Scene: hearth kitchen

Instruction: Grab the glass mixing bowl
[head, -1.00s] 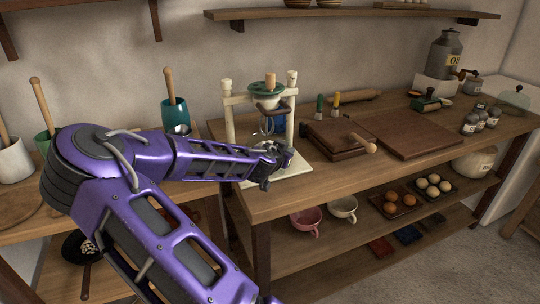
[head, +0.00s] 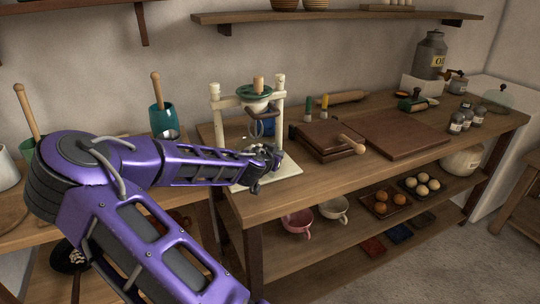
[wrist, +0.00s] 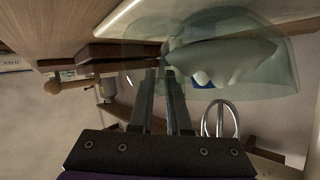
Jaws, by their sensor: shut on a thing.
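The clear glass mixing bowl (wrist: 240,62) fills the upper middle and right of the wrist view, where the tabletop is at the top. In the head view it is hard to make out, partly behind my gripper at the white stand. My gripper (head: 266,168) is beside the stand, low over its base. In the wrist view the two fingers of my gripper (wrist: 167,72) are close together at the bowl's edge, shut on its wall. Something pale shows inside or through the glass.
A cream stand (head: 214,118) with a green-rimmed funnel (head: 256,93) rises right behind the gripper. A dark wooden press (head: 325,138) and a board (head: 400,133) lie to the right. A teal cup (head: 162,119) stands at left. Cups and eggs sit on the lower shelf.

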